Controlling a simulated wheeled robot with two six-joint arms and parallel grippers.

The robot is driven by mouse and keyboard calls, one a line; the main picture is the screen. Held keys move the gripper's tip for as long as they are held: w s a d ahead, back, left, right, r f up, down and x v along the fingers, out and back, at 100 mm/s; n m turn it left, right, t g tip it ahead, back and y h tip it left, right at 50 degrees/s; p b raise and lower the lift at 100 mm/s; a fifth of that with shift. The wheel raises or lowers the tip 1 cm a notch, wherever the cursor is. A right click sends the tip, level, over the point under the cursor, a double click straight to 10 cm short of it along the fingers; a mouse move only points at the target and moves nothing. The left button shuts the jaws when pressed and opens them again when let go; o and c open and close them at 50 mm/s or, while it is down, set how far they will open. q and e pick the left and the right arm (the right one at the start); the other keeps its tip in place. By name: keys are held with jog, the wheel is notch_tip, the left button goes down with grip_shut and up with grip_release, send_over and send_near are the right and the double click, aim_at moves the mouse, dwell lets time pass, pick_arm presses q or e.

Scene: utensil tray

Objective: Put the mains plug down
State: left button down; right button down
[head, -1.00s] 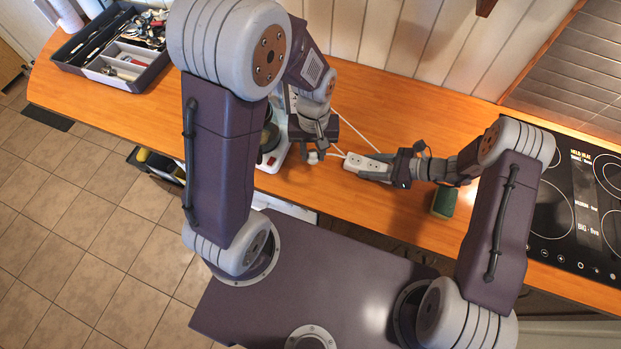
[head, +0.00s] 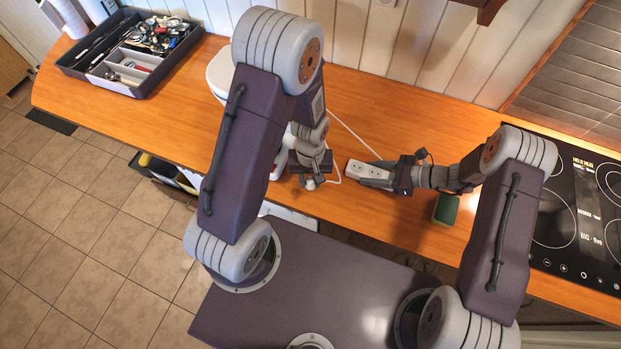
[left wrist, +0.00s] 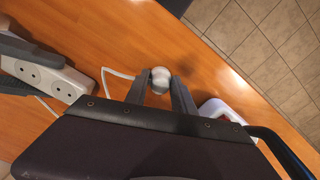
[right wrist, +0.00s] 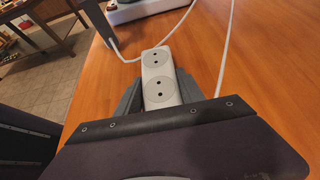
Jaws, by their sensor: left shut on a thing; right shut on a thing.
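A pale mains plug (left wrist: 160,78) sits between the fingertips of my left gripper (left wrist: 158,84), which is shut on it. A white cable leads away from the plug. In the head view, my left gripper (head: 312,178) is over the worktop near its front edge; whether the plug touches the wood is unclear. My right gripper (right wrist: 156,88) is shut on a white power strip (right wrist: 158,62) with round sockets showing. In the head view the strip (head: 366,172) lies to the right of my left gripper.
A dark cutlery tray (head: 143,86) stands at the back left of the orange worktop (head: 400,112). A white appliance (head: 219,76) is partly hidden behind my left arm. A green-yellow sponge (head: 445,209) and a black hob (head: 560,205) are at the right.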

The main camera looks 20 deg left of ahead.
aim_at(310, 180)
pick_arm(q)
jog(key=shift+s+f, duration=0.1)
pick_arm(e)
jog(key=shift+s, duration=0.1)
pick_arm(q)
jog(key=shift+f, duration=0.1)
jog(key=shift+f, duration=0.35)
jog(key=c, duration=1.1)
grip_release()
jog(key=shift+o, duration=0.2)
notch_tip(310, 180, up, 13)
jog(key=shift+r, duration=0.15)
